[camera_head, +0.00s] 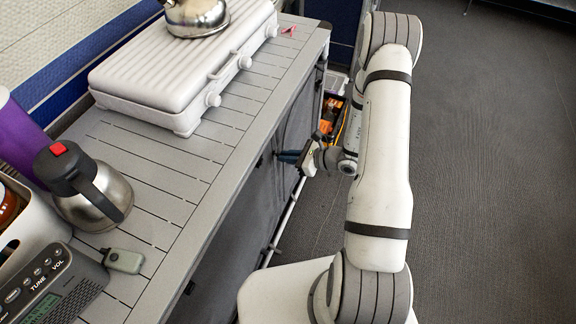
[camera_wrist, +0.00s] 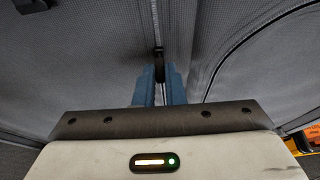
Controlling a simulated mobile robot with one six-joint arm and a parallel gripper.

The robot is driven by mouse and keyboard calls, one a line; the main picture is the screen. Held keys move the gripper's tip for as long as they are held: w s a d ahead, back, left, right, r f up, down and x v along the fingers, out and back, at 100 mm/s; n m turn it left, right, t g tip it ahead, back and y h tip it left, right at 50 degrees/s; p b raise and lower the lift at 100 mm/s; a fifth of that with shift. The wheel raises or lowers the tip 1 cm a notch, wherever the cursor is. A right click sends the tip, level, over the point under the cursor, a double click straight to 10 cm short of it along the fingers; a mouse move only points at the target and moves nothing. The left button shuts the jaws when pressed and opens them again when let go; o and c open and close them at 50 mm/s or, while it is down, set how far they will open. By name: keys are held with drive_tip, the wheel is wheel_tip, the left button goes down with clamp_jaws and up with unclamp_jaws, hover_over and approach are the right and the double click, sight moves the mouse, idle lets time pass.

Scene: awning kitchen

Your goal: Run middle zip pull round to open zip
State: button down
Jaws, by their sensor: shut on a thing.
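The middle zip pull (camera_wrist: 159,54) is a small dark tab at the tips of my gripper's blue fingers in the wrist view. My gripper (camera_wrist: 159,72) is shut on it, with the pull pinched between the fingertips. The zip (camera_wrist: 155,18) runs up from the pull as a thin line in the grey fabric front (camera_wrist: 90,60). A curved seam or zip line (camera_wrist: 225,60) arcs away to the right. In the head view my gripper (camera_head: 279,157) is against the fabric front (camera_head: 240,215) below the counter edge; the pull is too small to make out there.
The slatted counter (camera_head: 150,160) carries a white stove (camera_head: 165,75) with a kettle (camera_head: 196,14), a steel jug (camera_head: 90,190) and a radio (camera_head: 50,285). An orange-and-black box (camera_head: 333,115) stands on the floor beyond my gripper. Open carpet (camera_head: 490,180) lies right.

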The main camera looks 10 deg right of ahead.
wheel_tip(320, 180, up, 8)
drive_tip(key=p, duration=0.2)
drive_tip(key=shift+r+p, duration=0.25)
drive_tip(key=shift+p, duration=0.1)
drive_tip(key=shift+w, duration=0.1)
drive_tip(key=c, duration=1.7)
unclamp_jaws()
drive_tip(key=shift+r, duration=0.15)
drive_tip(key=shift+o, duration=1)
drive_tip(key=v, duration=0.7)
drive_tip(key=shift+s+d, duration=0.3)
drive_tip(key=shift+s, duration=0.05)
